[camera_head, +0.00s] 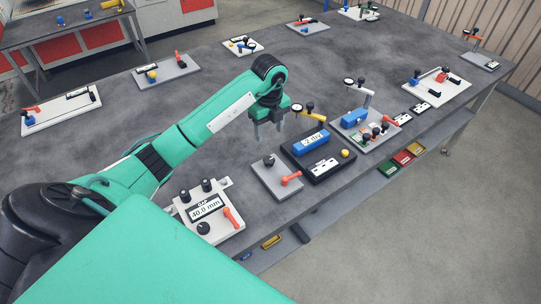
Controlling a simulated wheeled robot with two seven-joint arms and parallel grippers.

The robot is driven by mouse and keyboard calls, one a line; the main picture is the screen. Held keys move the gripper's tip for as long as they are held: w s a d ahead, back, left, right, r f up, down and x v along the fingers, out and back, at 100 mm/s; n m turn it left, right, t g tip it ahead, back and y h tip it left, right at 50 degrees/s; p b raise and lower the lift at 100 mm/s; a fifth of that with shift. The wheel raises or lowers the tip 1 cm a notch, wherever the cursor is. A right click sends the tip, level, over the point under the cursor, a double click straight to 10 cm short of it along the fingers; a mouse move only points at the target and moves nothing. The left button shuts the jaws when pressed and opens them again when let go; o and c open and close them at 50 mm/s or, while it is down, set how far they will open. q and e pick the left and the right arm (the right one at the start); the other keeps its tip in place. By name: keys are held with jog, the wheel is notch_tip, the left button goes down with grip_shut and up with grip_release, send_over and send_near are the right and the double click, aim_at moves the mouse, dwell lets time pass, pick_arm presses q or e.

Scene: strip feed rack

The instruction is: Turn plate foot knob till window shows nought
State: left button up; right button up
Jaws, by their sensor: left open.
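A light plate (182,210) at the near edge of the table bears a window (205,208) marked GAP, which seems to read 10.0 or 40.0 mm. A black knob (203,228) sits at the plate's near, foot end. Two more black knobs (206,184) stand at its far end, and an orange-red lever (232,217) lies at its right. My left gripper (268,134) is open and empty, pointing down above the table. It is well beyond the plate and apart from it. My right gripper is out of view.
A grey plate (270,184) with a black knob and orange lever stands just right of the GAP plate. A black base (345,168) with a blue display box (311,141) is beyond it. Several other fixtures stand around; the table's middle (330,70) is clear.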

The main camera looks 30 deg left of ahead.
aim_at(270, 161)
pick_arm(q)
notch_tip(270, 161, down, 11)
jog(key=p, duration=0.3)
jog(key=shift+d, duration=0.1)
jog(key=shift+f+p, duration=0.3)
jog(key=shift+f, duration=0.6)
jog(key=shift+c, duration=0.5)
jog(key=c, duration=0.9)
